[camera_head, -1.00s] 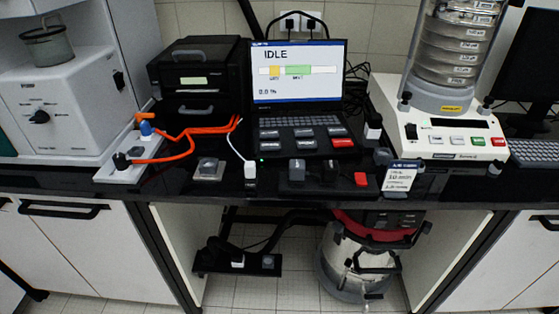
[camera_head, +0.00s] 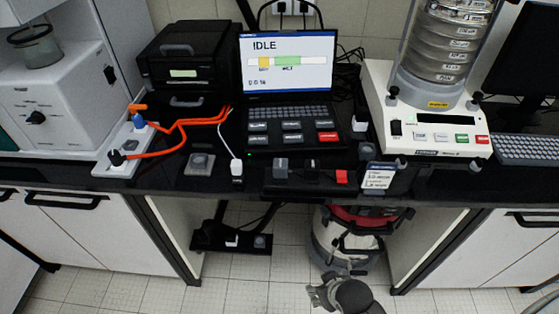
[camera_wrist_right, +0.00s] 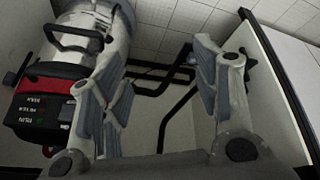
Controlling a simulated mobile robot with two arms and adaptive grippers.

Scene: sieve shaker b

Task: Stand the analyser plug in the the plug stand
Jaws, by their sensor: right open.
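A white power strip (camera_head: 124,150) lies at the left of the black bench in the head view. It holds a blue plug (camera_head: 139,123) and a black plug (camera_head: 116,157) on orange cables. A white plug (camera_head: 237,169) on a white cable stands near the bench's front edge. I cannot tell which is the analyser plug. A small grey square holder (camera_head: 199,163), possibly the plug stand, sits between strip and white plug. My right gripper (camera_head: 318,288) is low in front of the bench; it shows open and empty in the right wrist view (camera_wrist_right: 162,85). My left gripper is out of view.
A laptop (camera_head: 288,62) reads IDLE. The sieve shaker (camera_head: 432,131) stands right, a black box device (camera_head: 189,58) left. A dark bar (camera_head: 268,190) with several blocks lies along the front edge. A red-and-steel vacuum (camera_head: 350,240) stands under the bench near my right gripper.

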